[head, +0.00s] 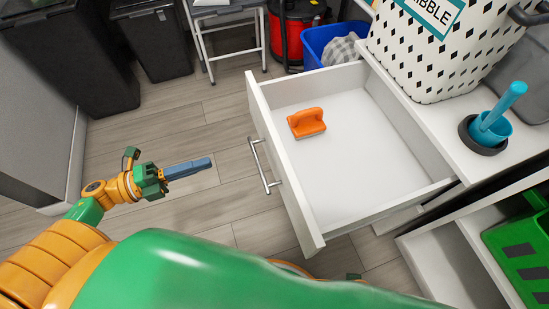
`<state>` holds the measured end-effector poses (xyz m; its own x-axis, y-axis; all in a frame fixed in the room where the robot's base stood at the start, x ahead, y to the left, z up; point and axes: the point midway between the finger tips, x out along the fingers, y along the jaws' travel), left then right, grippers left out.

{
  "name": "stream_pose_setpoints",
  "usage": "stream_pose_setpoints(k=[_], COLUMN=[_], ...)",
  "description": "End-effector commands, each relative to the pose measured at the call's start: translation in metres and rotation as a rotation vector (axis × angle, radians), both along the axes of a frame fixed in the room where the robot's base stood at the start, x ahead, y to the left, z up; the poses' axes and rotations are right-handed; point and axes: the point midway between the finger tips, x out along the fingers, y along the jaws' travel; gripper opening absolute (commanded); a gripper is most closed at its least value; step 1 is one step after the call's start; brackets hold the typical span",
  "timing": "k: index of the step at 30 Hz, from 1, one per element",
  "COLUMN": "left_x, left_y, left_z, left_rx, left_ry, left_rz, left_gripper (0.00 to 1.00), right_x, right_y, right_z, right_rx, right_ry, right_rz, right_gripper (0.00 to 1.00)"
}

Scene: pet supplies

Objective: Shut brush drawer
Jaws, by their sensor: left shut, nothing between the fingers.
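The white drawer (347,180) stands pulled out of the white cabinet on the right. Its front panel (283,165) faces left and carries a metal bar handle (262,167). An orange brush (306,122) lies inside on the drawer floor, near the front panel. My left gripper (207,163) is shut and empty. It is left of the handle in the picture, with its fingers pointing right, apart from the drawer. My right gripper is not in view.
On the cabinet top are a white patterned bin (435,45) and a blue plunger-like tool (494,118). A green crate (522,255) sits on the lower right. The floor left of the drawer is clear.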

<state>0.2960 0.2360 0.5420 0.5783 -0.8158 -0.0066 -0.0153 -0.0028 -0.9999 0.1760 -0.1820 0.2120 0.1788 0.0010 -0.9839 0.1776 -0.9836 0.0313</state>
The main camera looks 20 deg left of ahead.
Motion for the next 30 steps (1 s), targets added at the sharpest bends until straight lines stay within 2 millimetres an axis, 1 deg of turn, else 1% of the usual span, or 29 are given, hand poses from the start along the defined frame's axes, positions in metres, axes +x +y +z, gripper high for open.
stream_pose_setpoints(k=[1, 5, 15, 21, 24, 30], left_x=[-0.002, 0.005, 0.047, 0.067, 0.072, 0.076], left_y=[-0.003, -0.015, -0.077, -0.105, -0.114, -0.119], left_z=[-0.002, 0.004, 0.004, 0.004, 0.003, 0.003], left_rx=[0.007, 0.007, 0.002, 0.004, 0.002, 0.004], left_ry=[-0.012, -0.018, -0.018, -0.017, -0.014, -0.013], left_rz=[-0.022, -0.031, -0.026, -0.024, -0.024, -0.023], left_gripper=[0.0, 0.0, 0.0, 0.0, 0.0, 0.0], right_x=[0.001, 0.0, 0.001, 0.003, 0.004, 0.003], right_y=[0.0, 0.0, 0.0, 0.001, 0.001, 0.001], right_z=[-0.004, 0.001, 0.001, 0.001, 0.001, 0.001], right_rx=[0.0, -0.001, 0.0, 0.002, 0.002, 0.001], right_ry=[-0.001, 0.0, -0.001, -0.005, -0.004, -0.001], right_rz=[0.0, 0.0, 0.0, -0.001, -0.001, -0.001], right_gripper=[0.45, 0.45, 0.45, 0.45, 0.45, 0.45])
